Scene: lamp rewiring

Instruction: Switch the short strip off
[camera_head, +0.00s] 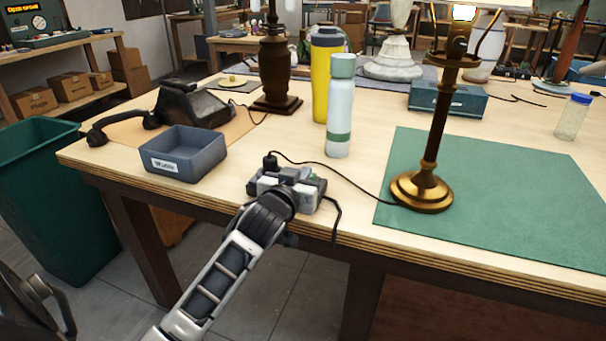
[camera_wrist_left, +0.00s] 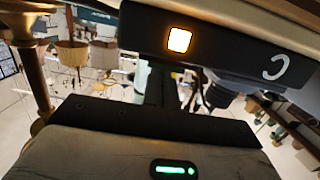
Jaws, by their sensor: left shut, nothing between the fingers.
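The short strip (camera_head: 315,186) lies at the table's front edge in the head view, mostly covered by my left gripper (camera_head: 278,193). A black plug (camera_head: 270,161) stands up at its far left end, with a cord running to the brass lamp (camera_head: 421,190). My left gripper is shut and empty, right at the strip; touching or just apart, I cannot tell. The strip's switch is hidden in the head view. The left wrist view shows an orange-lit square (camera_wrist_left: 179,40) on a dark block and a green light (camera_wrist_left: 174,170) on a pale body. My right gripper is out of view.
A grey bin (camera_head: 183,153) sits left of the strip, near an old telephone (camera_head: 190,104). A pale bottle (camera_head: 340,110) and a yellow bottle (camera_head: 325,70) stand behind. A green mat (camera_head: 500,190) lies right. A dark cord (camera_head: 336,215) hangs over the front edge.

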